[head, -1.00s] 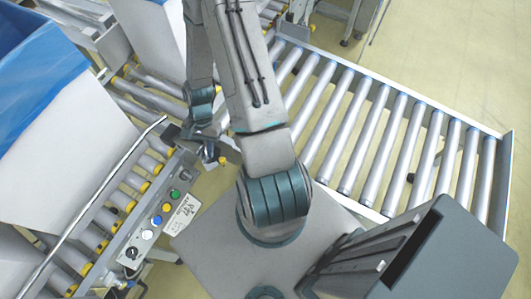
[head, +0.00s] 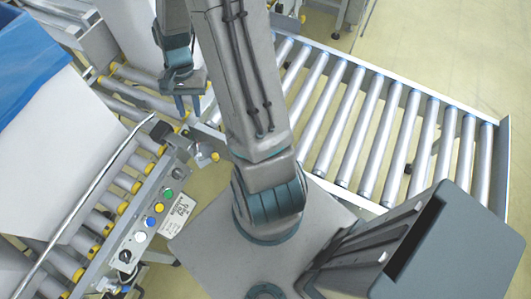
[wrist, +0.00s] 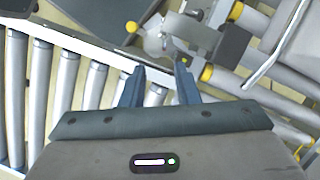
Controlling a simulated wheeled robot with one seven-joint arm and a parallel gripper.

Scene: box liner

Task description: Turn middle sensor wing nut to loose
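A metal sensor bracket (head: 197,147) stands at the end of the conveyor's side rail, with a small yellow knob (head: 215,157) on its outer end. In the wrist view the bracket (wrist: 160,40) lies ahead of the fingertips, and the yellow knob (wrist: 131,27) is at its upper left. I cannot make out the wing nut's shape or its angle. My gripper (head: 189,111) is above and behind the bracket in the head view, pointing down. Its two fingers are apart and empty in the wrist view (wrist: 160,72), and touch nothing that I can see.
A black block (head: 160,130) sits beside the bracket on the rail. A control panel with coloured buttons (head: 158,207) is nearer. A box with a blue liner (head: 35,50) stands at left. A roller conveyor (head: 390,120) runs to the right. Yellow-capped rollers (head: 120,185) lie below the rail.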

